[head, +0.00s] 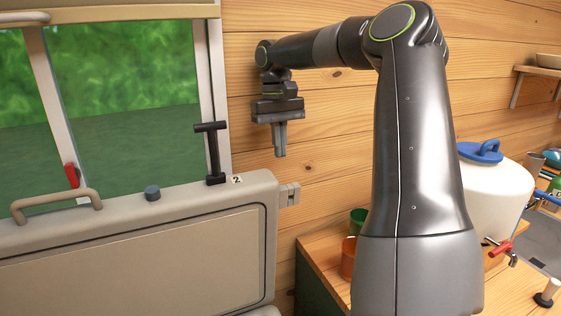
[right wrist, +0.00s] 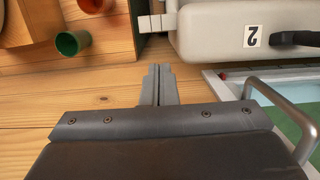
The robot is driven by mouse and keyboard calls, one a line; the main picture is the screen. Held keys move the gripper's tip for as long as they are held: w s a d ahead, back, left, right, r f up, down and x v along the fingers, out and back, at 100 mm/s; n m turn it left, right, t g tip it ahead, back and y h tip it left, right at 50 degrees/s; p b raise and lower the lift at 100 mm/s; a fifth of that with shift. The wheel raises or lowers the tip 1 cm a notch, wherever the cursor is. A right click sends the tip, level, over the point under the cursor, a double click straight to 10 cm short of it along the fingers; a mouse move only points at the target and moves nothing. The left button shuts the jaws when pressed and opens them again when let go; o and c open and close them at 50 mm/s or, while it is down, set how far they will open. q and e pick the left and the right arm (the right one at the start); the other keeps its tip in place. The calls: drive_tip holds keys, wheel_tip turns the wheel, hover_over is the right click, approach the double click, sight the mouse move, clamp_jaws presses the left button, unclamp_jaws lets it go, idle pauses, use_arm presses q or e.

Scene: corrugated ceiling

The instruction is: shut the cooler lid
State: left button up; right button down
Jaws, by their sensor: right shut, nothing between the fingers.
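A thick beige panel with rounded corners (head: 225,255) stands upright at the lower left of the head view; it looks like the raised cooler lid, its recessed face towards me. A beige bar handle (head: 57,205), a dark knob and a black T-shaped latch (head: 211,153) are along its top, by a "2" label. Its left part is cut off. My right gripper (head: 280,155) points down, shut and empty, beyond the panel's upper right corner, apart from it. In the right wrist view, the shut fingers (right wrist: 157,68) are near the panel's end (right wrist: 205,38). My left gripper is not in view.
A window (head: 135,105) is behind the panel, with a wooden wall beside it. A wooden counter (head: 322,258) at right bears green (head: 358,220) and orange (head: 348,255) cups and a white drum (head: 495,195) with a blue lid and red tap. My right arm hides part of the counter.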

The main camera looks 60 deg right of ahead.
wheel_tip(320, 180, down, 9)
drive_tip(key=s+a+p, duration=0.1)
drive_tip(key=shift+s, duration=0.15)
drive_tip(key=shift+f, duration=0.1)
idle(0.3)
